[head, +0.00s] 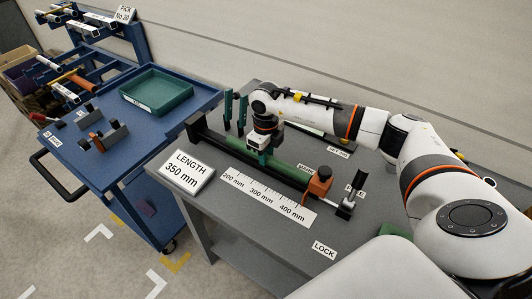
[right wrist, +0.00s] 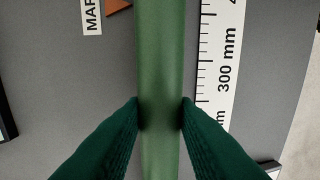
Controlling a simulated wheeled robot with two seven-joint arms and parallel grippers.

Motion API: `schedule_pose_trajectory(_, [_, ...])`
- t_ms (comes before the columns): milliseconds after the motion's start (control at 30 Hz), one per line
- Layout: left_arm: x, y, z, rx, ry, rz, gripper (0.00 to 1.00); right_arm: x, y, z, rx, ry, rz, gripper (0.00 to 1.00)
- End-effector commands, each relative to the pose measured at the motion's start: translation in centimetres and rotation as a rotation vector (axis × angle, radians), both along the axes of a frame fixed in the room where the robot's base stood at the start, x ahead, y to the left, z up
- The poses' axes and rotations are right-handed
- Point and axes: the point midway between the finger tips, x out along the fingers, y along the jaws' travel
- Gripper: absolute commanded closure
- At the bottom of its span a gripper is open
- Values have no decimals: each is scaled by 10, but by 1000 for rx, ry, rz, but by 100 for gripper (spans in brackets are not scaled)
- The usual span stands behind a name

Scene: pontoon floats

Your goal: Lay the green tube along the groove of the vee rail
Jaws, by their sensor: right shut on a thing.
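The green tube (head: 288,170) lies lengthwise along the line of the dark vee rail (head: 212,138) on the grey bench. My right gripper (head: 259,157) is above it with its dark green fingers shut on the tube. In the right wrist view the tube (right wrist: 158,60) runs straight up the picture between the two fingertips (right wrist: 160,112). The tube and fingers hide the groove, so I cannot tell whether the tube touches it or is held just above. My left gripper is not in view.
A millimetre scale (head: 268,197) and a LENGTH 350 mm sign (head: 187,172) lie in front. Two dark green posts (head: 235,110) rise behind. A blue cart (head: 150,145) stands left.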

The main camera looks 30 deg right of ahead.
Motion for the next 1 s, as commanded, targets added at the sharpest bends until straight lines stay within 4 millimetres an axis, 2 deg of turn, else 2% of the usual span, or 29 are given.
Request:
schedule_pose_trajectory(300, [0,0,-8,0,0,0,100,0,0,-9,0,-1,0,100])
schedule_pose_trajectory(333, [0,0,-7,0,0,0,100,0,0,-8,0,-1,0,70])
schedule_pose_trajectory(467, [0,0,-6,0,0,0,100,0,0,-8,0,0,0,49])
schedule_pose_trajectory(800, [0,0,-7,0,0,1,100,0,0,-6,0,-1,0,48])
schedule_pose_trajectory(867, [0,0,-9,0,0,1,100,1,0,-1,0,-3,0,48])
schedule_pose_trajectory(1000, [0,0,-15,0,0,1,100,1,-1,22,0,-4,0,48])
